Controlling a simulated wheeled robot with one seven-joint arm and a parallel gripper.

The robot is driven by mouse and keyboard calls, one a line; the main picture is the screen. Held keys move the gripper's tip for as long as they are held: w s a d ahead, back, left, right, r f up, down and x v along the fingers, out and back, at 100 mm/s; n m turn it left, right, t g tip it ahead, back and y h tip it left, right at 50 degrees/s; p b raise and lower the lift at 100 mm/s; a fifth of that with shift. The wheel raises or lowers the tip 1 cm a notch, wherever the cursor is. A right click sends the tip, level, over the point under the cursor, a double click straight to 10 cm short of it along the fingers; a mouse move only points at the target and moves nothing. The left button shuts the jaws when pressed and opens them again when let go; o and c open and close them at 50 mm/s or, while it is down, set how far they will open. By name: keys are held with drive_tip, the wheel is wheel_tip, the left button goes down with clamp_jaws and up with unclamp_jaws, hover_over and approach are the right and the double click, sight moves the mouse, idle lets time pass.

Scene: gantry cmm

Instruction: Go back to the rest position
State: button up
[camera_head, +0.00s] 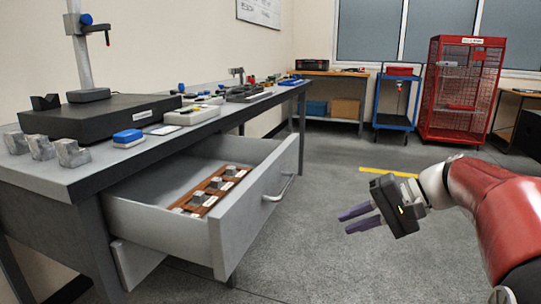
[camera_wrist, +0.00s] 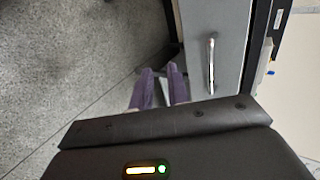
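My gripper (camera_head: 345,220) hangs in the air over the floor, to the right of the open drawer (camera_head: 258,203), well apart from its handle (camera_head: 280,189). Its two purple fingers have a gap between them and nothing is in the gap. In the wrist view the fingers (camera_wrist: 160,84) also stand apart and empty. There the grey drawer front (camera_wrist: 218,30) and its handle (camera_wrist: 211,66) are to the right of the fingers. A brown wooden rack (camera_head: 212,192) with several grey metal blocks lies inside the drawer.
The workbench (camera_head: 75,178) holds a dark plate with a measuring stand (camera_head: 90,95), several metal blocks (camera_head: 70,152) and a blue-and-white box (camera_head: 128,138). A red cage (camera_head: 460,95) and blue cart (camera_head: 396,105) stand at the back. The floor (camera_head: 330,160) between is clear.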

drive_tip(key=s+f+n+t+h+p, duration=0.1)
drive_tip(key=s+f+n+h+p, duration=0.1)
drive_tip(key=s+h, duration=0.3)
drive_tip(key=s+a+f+n+t+h+p, duration=0.1)
drive_tip(key=s+f+n+h+p, duration=0.1)
drive_tip(key=s, duration=1.2)
drive_tip(key=f+h+p, duration=0.1)
drive_tip(key=h+p, duration=0.1)
drive_tip(key=h, duration=0.1)
drive_tip(key=shift+s+a+f+h, duration=0.2)
drive_tip(key=shift+s+f+h, duration=0.05)
drive_tip(key=shift+h, duration=0.05)
